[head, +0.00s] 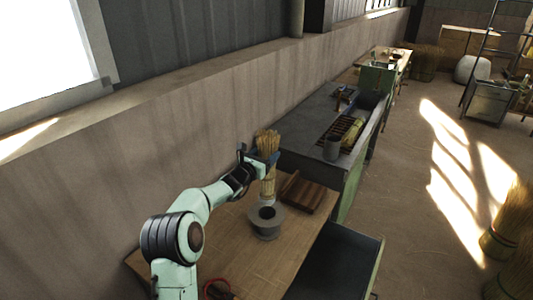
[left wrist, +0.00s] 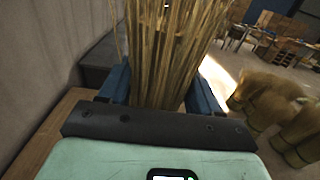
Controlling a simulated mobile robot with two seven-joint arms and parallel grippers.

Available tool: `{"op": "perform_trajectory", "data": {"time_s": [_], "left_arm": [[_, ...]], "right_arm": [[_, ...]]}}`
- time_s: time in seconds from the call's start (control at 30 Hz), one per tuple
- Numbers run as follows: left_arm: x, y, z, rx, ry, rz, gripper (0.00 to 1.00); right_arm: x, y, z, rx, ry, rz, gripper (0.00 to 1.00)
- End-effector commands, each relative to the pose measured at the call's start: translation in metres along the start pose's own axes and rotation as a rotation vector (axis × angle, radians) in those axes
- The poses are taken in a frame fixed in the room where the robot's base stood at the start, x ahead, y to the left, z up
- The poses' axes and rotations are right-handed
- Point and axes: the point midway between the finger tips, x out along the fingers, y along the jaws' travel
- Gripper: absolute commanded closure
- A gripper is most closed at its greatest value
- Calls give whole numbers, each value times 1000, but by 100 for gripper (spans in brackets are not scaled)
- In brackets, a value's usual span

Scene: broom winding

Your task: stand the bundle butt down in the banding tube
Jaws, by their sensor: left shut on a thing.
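The bundle (head: 268,143) of straw-coloured broom stalks is nearly upright, its brushy end up. My left gripper (head: 265,158) is shut on it around the middle, with blue fingers on either side. In the left wrist view the stalks (left wrist: 165,50) stand between the two blue fingers (left wrist: 160,92). The banding tube (head: 267,231) is a grey round piece with a wide rim and dark opening, standing on the wooden bench. The bundle's pale lower end shows just behind and above the tube's rim; it appears outside the opening. My right gripper is not in view.
The wall runs close along the left.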

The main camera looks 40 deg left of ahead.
Motion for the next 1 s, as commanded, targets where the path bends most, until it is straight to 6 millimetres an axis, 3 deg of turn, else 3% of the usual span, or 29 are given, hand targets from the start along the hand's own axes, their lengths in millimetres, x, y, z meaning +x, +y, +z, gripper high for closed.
{"op": "perform_trajectory", "data": {"time_s": [0.53, 1.0], "left_arm": [[-1, -1, -47, 0, 1, -2, 59], [-1, -1, -86, 1, 1, -2, 59]], "right_arm": [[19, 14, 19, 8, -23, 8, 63], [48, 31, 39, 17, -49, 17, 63]]}}
